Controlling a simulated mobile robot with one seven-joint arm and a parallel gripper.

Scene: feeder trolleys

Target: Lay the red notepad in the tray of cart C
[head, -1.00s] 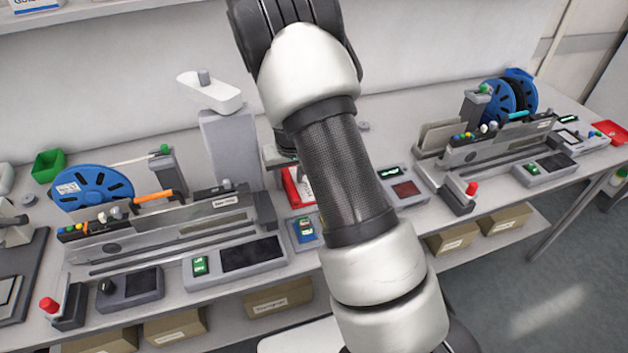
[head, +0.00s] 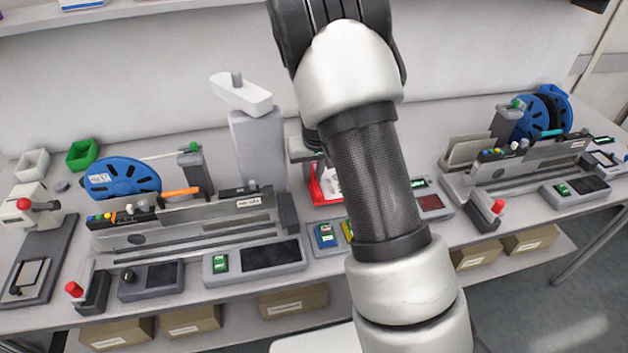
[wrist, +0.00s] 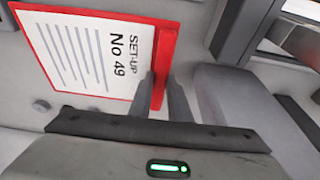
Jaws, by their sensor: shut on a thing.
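The red notepad (wrist: 87,45) fills the upper left of the wrist view, with a white sheet reading "SET-UP No 49". My gripper (wrist: 164,82) is shut on the red strip along its right edge. In the head view the red notepad (head: 325,187) shows near the bench's middle, left of my arm and partly hidden by it. The fingers are hidden there. No cart letter is readable, so I cannot tell which thing is cart C or its tray.
A long grey feeder unit with a blue reel (head: 122,178) stands on the bench at left; another with a blue reel (head: 530,122) stands at right. A green bin (head: 84,154) sits at the back left. Cardboard boxes (head: 293,301) are on the shelf below.

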